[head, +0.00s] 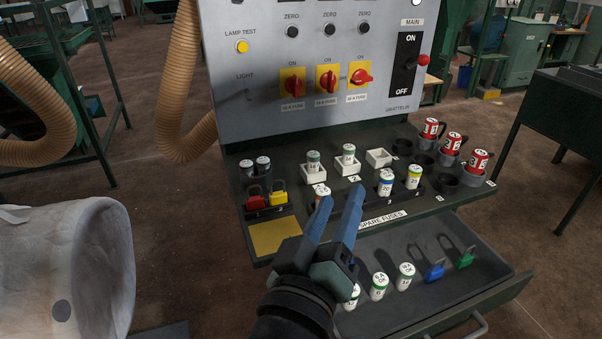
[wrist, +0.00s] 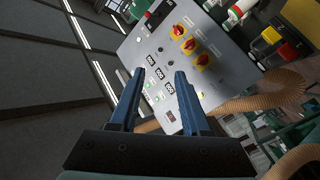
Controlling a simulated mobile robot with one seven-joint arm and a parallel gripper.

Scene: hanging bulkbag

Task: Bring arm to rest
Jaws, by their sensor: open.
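My gripper (head: 337,218) has two blue fingers spread apart with nothing between them. In the head view it reaches up from the bottom, in front of the fuse shelf (head: 290,222) and over the open drawer (head: 490,283). In the wrist view the open fingers (wrist: 160,80) point toward the grey control panel (wrist: 158,58), which looks tilted there. In the head view the panel (head: 310,110) stands behind the shelf, with red rotary switches on yellow plates (head: 326,80) and a black main switch (head: 406,65). The fingers partly hide a white fuse on the shelf.
The shelf holds several fuses, red fuses (head: 453,143) at right, and red (head: 256,198) and yellow (head: 278,194) padlocks. The drawer holds fuses and blue (head: 434,270) and green (head: 466,258) padlocks. A white bulk bag (head: 70,265) and a tan hose (head: 180,90) are left.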

